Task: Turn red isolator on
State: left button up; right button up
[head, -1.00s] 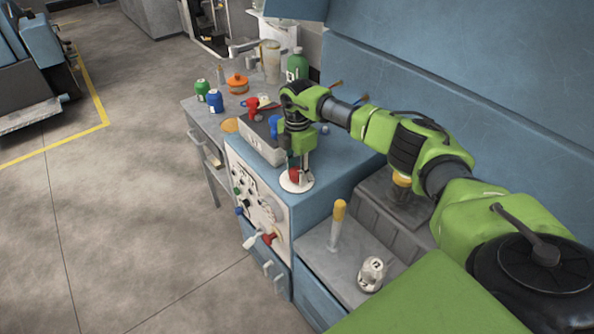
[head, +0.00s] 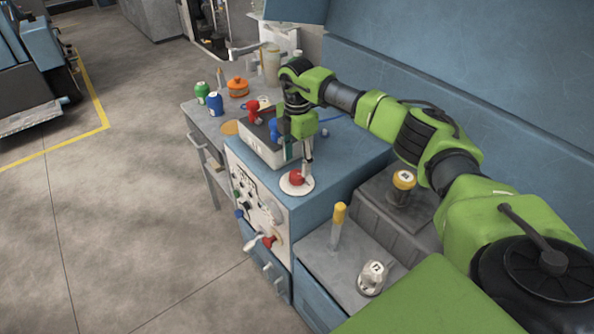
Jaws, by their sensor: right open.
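A red knob on a round white base (head: 296,178), which looks like the red isolator, sits on top of the blue cabinet (head: 345,150) near its front edge. My right gripper (head: 307,157) points down just above and behind the knob, apart from it as far as I can tell. It is open and holds nothing that I can see. The knob's exact turn position is too small to read. My left gripper is out of view.
A grey box with red (head: 253,110) and blue (head: 274,128) fittings stands behind the knob. The front panel carries small knobs and a red-and-white lever (head: 266,241). A yellow-topped rod (head: 338,222) and a white-and-grey fitting (head: 373,277) stand at the right. Open floor lies left.

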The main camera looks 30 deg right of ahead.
aim_at(297, 174)
notch_tip(297, 174, up, 6)
jog(key=shift+r, duration=0.15)
dwell(0.6)
